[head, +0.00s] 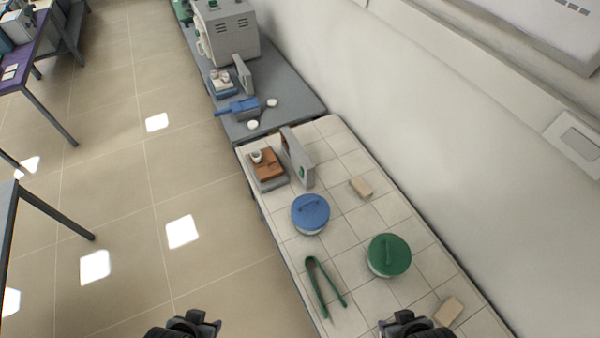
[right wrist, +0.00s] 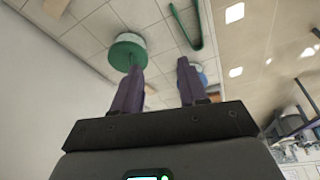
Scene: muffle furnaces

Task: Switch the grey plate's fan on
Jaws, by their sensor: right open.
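A grey plate (head: 270,183) lies on the near tiled bench with a brown block (head: 267,167) and a small white cup (head: 257,156) on it. An upright grey panel-like unit (head: 299,160) stands along its right side, with a small green patch on its near end; it may be the fan, but its switch state is too small to tell. My right gripper (head: 408,322) is at the bottom of the head view, over the near bench and well short of the plate; in the right wrist view (right wrist: 158,80) it is open and empty. My left gripper (head: 188,325) is at the bottom edge, left of the bench; its jaws are unclear.
A blue-lidded pot (head: 310,212), a green-lidded pot (head: 388,256), green tongs (head: 321,285) and tan blocks (head: 361,187) lie on the near bench. The farther grey bench holds a furnace (head: 226,35), a blue block (head: 222,84) and another upright grey unit (head: 242,74). A wall runs along the right.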

